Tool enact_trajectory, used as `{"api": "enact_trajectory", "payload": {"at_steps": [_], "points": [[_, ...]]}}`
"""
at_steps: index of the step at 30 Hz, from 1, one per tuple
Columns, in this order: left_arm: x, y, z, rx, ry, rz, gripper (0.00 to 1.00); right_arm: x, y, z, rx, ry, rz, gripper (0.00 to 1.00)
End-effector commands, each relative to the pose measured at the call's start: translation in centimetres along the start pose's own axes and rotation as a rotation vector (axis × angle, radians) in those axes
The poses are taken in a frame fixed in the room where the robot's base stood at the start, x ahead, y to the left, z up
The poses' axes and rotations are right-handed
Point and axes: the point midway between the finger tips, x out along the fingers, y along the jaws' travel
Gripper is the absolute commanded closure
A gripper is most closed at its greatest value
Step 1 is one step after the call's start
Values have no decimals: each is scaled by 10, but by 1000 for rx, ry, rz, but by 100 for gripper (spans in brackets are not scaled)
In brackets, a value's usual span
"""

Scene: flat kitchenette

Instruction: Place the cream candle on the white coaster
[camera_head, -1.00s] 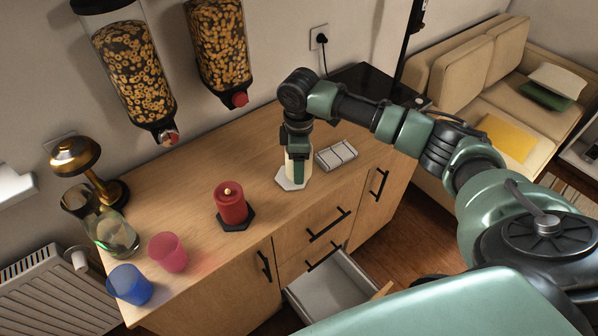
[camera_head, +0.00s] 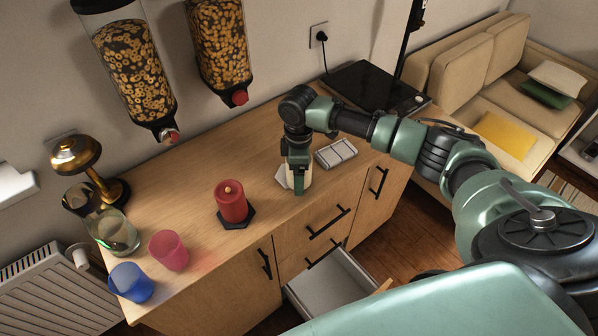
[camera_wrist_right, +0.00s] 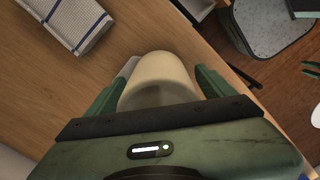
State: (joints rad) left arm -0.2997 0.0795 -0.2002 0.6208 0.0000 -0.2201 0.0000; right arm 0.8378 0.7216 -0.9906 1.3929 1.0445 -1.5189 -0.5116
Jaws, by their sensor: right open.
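The cream candle (camera_wrist_right: 160,72) stands between the two fingers of my right gripper (camera_wrist_right: 160,92) in the wrist view. The gripper is open, with a finger on either side of the candle. In the head view my right gripper (camera_head: 298,180) hides most of the candle. The white coaster (camera_head: 281,177) shows at the left of the gripper, and a pale corner of the coaster (camera_wrist_right: 127,68) shows beside the candle in the wrist view. How much of the candle's base rests on the coaster is hidden.
A red candle (camera_head: 231,201) stands on a dark coaster (camera_head: 240,224) to the left. Cups, a glass jug and a brass lamp (camera_head: 78,155) stand at the left end. A drawer (camera_head: 335,285) is open below.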

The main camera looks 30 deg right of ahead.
Motion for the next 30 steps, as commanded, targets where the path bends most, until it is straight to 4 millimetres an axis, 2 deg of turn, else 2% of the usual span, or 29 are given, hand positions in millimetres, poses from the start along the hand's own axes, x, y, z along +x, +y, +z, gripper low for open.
{"api": "enact_trajectory", "payload": {"at_steps": [5, 8, 18, 21, 25, 30], "points": [[1, 0, 0, 0, 0, 0, 67, -5, 0, 0, 0, 2, 2, 16], [4, 0, 1, 0, 0, 0, 67, -18, 1, -1, 0, 4, 3, 16], [18, 0, 2, 0, -1, 0, 67, -89, 1, -1, 0, 4, 4, 16], [20, 0, 2, 0, -1, 0, 67, -105, 1, -1, 0, 2, 3, 16], [22, 0, 3, 0, -1, 0, 67, -118, 0, -1, 0, 2, 0, 16], [22, 0, 3, 0, -1, 0, 67, -124, 0, 0, 0, 1, 0, 16]]}}
